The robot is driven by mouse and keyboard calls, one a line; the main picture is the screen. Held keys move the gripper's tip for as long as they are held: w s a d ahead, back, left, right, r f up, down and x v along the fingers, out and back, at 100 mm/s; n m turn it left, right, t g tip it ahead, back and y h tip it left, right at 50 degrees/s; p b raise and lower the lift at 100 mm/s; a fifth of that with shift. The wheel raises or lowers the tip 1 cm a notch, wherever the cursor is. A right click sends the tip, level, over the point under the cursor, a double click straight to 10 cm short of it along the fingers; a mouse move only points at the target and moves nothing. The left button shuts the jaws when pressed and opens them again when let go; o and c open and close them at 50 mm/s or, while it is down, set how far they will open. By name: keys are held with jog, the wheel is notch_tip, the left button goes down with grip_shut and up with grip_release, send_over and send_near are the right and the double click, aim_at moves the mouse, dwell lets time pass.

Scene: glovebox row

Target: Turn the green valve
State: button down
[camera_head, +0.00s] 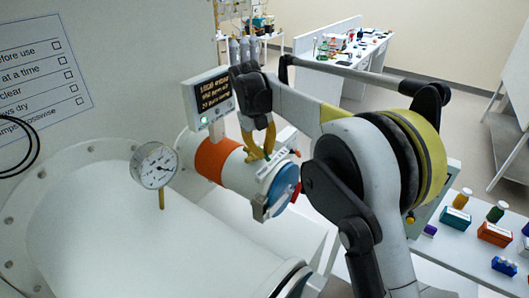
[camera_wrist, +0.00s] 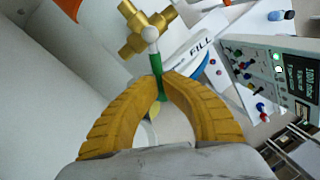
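The green valve (camera_wrist: 156,66) shows in the wrist view as a narrow green handle beside a brass valve body (camera_wrist: 135,42) with a round pale knob at its middle. My gripper (camera_wrist: 162,82) has its two yellow fingers closed around the green handle, which shows between the fingertips and just below them. A white label reading FILL (camera_wrist: 201,46) is beside the valve. In the head view my gripper (camera_head: 262,153) reaches down at the white cylinder with the orange band; the green handle cannot be made out there.
A pressure gauge (camera_head: 154,165) and a small lit display (camera_head: 209,98) stand left of my gripper. The cylinder has an orange band (camera_head: 216,160) and a blue end ring (camera_head: 282,187). Bottles and small boxes (camera_head: 495,233) sit on a bench at right.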

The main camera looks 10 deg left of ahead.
jog(key=shift+d+f, duration=0.1)
jog(key=c, duration=1.4)
grip_release()
jog(key=shift+c, duration=0.2)
notch_tip(320, 180, up, 10)
